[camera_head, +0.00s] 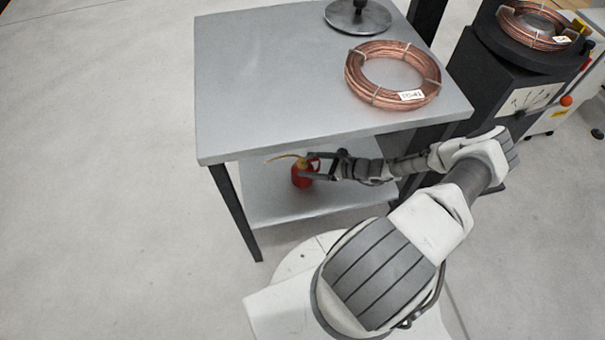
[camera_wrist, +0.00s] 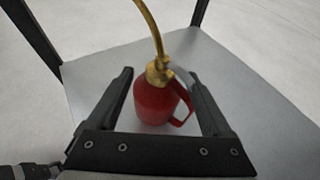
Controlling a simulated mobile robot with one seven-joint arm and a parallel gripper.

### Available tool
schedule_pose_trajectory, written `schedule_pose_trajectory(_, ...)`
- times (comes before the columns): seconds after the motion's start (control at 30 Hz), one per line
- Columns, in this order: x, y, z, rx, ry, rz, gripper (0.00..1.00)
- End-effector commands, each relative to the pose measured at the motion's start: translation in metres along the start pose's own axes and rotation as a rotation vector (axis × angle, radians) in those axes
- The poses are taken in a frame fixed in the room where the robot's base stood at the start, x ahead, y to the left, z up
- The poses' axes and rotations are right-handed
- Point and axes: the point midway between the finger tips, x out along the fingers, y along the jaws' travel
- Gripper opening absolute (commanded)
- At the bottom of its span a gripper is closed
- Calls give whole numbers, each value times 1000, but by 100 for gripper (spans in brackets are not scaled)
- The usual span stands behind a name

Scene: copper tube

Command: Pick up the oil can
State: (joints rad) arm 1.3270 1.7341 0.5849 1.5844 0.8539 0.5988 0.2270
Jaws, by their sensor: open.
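The oil can (camera_head: 303,174) is red with a thin brass spout and stands upright on the lower shelf of the grey table. In the wrist view the oil can (camera_wrist: 156,101) sits between the two dark fingers, with its red handle on the right and its brass neck rising out at the top. My gripper (camera_head: 314,166) reaches in from the right under the tabletop. In the wrist view my gripper (camera_wrist: 158,95) is open, with a gap visible between the left finger and the can. The right finger is close beside the handle; contact there cannot be told.
The tabletop (camera_head: 260,80) lies just above my arm and holds a copper tube coil (camera_head: 358,73) and a round metal disc (camera_head: 343,16). The lower shelf (camera_head: 270,205) is otherwise bare. A table leg (camera_head: 236,213) stands left of the can. A dark machine (camera_head: 483,80) stands at the right.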

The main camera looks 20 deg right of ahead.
Motion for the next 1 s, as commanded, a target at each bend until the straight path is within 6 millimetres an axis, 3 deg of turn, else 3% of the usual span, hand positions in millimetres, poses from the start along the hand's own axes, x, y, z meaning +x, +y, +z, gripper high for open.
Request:
schedule_pose_trajectory(0.23, 15, 0, -1, -1, -1, 1, 84)
schedule_pose_trajectory(0.53, 60, 0, -1, -1, 0, 0, 84)
schedule_pose_trajectory(0.77, 62, 0, 0, -1, 1, -1, 84)
schedule_pose_trajectory(1.0, 62, 0, 0, -1, 1, 0, 44)
